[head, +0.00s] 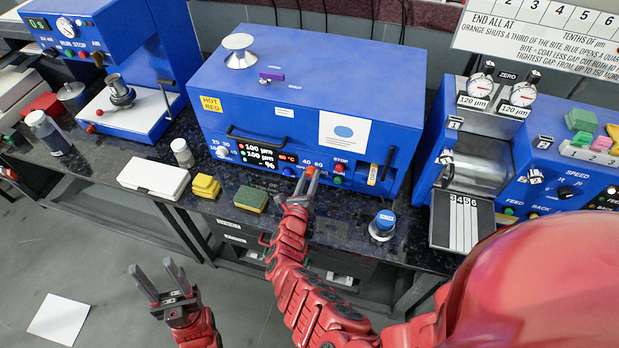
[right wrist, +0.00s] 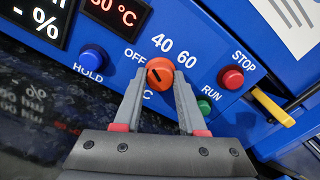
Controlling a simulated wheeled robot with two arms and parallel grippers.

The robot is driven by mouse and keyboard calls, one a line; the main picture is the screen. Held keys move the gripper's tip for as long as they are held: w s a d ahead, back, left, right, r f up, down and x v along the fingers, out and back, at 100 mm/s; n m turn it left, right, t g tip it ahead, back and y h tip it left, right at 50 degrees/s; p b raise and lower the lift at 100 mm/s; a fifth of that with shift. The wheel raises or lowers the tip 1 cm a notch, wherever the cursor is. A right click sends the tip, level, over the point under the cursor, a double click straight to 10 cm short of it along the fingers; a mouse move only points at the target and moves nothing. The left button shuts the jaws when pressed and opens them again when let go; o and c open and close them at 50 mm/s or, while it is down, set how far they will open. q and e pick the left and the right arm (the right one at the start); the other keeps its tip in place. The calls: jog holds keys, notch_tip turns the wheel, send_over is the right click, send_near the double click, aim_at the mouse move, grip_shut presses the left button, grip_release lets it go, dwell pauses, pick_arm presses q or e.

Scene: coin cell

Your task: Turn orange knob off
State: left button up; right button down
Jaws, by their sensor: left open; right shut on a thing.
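The orange knob (right wrist: 160,72) is on the front of the blue oven-like machine (head: 290,85), below the marks OFF, 40 and 60. A short dark line shows on its face; I cannot tell which mark it points to. My right gripper (right wrist: 160,90) is shut on the knob, one finger on each side of it. In the head view the right gripper (head: 306,178) reaches the machine's front panel and partly hides the knob. My left gripper (head: 158,277) is open and empty, over the floor in front of the bench.
A blue HOLD button (right wrist: 93,58) is left of the knob. A red STOP button (right wrist: 232,77), a green RUN button (right wrist: 204,107) and a yellow lever (right wrist: 271,108) are to its right.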

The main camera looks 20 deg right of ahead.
jog(key=n, duration=0.5)
jog(key=shift+f+b, duration=0.1)
jog(key=shift+b, duration=0.2)
jog(key=shift+n, duration=0.3)
jog(key=shift+c, duration=2.3)
grip_release()
